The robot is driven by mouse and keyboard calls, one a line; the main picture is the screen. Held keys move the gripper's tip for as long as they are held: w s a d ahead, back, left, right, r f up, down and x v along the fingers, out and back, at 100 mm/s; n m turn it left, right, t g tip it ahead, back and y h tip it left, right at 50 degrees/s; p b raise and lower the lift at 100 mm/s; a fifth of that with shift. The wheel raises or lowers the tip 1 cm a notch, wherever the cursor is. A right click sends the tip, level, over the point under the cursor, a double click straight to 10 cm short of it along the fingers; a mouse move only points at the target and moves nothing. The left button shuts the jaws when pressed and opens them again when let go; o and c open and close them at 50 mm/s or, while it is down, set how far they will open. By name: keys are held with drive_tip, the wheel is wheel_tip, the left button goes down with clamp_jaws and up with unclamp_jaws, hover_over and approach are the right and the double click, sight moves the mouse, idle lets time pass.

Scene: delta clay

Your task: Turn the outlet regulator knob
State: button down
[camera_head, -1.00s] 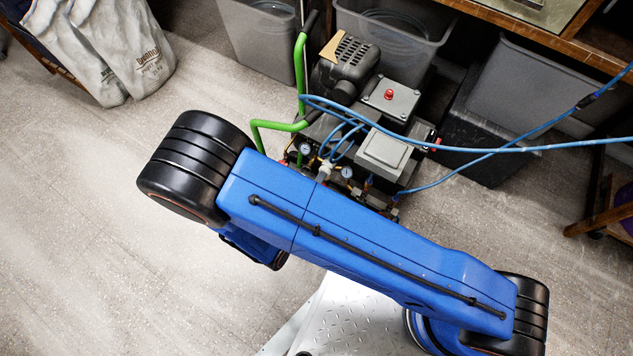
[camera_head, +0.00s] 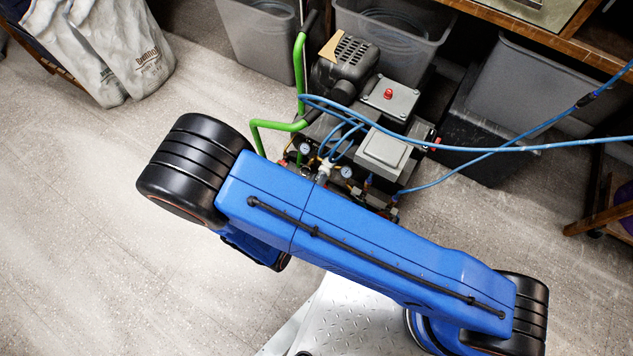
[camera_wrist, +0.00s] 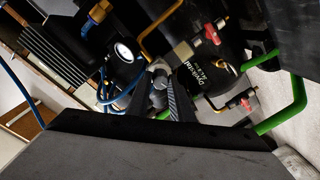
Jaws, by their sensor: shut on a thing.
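In the wrist view, my gripper (camera_wrist: 160,88) is shut on a small grey knob (camera_wrist: 160,80), which I take to be the outlet regulator knob. The fingers lie on either side of it. A round white-faced gauge (camera_wrist: 124,52) sits just left of the knob. In the head view, the compressor (camera_head: 385,150) stands on the floor, and my blue arm hides my gripper and the knob. Two gauges show above the arm, a left one (camera_head: 304,148) and a right one (camera_head: 346,172).
Red-handled valves on brass pipes, an upper one (camera_wrist: 212,34) and a lower one (camera_wrist: 246,104), lie right of my gripper. A green handle frame (camera_head: 300,75) rises on the compressor's left. Blue hoses (camera_head: 480,150) cross to the right. Floor at left (camera_head: 80,200) is clear.

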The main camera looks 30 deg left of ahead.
drive_tip(key=shift+f, duration=0.1)
drive_tip(key=c, duration=1.6)
unclamp_jaws()
drive_tip(key=shift+o, duration=0.2)
drive_tip(key=shift+s, duration=0.1)
drive_tip(key=s, duration=1.7)
drive_tip(key=shift+a+r, duration=0.35)
drive_tip(key=shift+a, duration=0.05)
drive_tip(key=shift+s, duration=0.2)
